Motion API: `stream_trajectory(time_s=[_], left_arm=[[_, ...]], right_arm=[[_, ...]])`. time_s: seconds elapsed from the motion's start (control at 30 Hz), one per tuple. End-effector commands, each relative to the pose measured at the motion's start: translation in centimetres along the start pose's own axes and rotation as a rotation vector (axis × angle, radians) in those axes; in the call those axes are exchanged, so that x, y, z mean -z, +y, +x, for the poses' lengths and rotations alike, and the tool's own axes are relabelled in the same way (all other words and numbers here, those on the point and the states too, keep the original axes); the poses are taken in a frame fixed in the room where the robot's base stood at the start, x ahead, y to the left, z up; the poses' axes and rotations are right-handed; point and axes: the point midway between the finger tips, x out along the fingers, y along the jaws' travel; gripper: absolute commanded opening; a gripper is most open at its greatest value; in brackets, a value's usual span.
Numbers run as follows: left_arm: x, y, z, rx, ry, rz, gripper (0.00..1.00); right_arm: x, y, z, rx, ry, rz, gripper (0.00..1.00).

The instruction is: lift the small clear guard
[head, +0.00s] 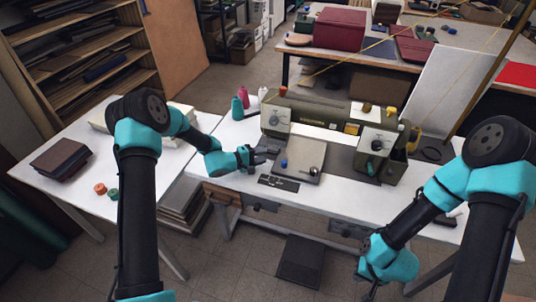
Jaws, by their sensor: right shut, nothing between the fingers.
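An olive-green machine (325,117) stands on the white table, with a grey plate (300,158) at its front left. A small blue knob (284,163) and a small round metal part sit on the plate. I cannot make out the small clear guard; it is too small or too transparent to tell apart here. My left gripper (267,153) reaches in from the left, with its dark fingertips at the left edge of the plate; its opening is too small to read. My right gripper (368,268) is shut and empty, low in front of the table's front edge.
Thread spools (238,107) stand left of the machine. A side table (65,140) at the left holds dark books (60,158) and small spools. A dark pedal (300,261) lies on the floor below. A rear table holds a burgundy case (339,28).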

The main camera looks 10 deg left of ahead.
Motion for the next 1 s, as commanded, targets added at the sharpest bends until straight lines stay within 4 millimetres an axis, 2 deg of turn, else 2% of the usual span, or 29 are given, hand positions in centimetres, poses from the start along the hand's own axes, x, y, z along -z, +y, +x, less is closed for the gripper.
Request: stream_trajectory(time_s=[0.03,0.2,0.57,0.93,1.0], left_arm=[[-0.1,0.0,0.9,0.000,-0.002,0.000,0.36],[0.0,0.0,2.6,0.001,-0.001,0.000,0.36],[0.0,0.0,3.2,0.000,0.000,0.000,0.36],[0.0,0.0,3.1,0.000,0.000,0.000,0.02],[0.0,0.0,3.1,0.000,0.000,0.000,0.00]], right_arm=[[0.0,0.0,0.0,0.000,0.000,0.000,0.00],[0.0,0.0,0.0,0.000,0.000,0.000,0.00],[0.0,0.0,0.0,0.000,0.000,0.000,0.00],[0.0,0.0,0.0,0.000,0.000,0.000,0.00],[0.0,0.0,0.0,0.000,0.000,0.000,0.00]])
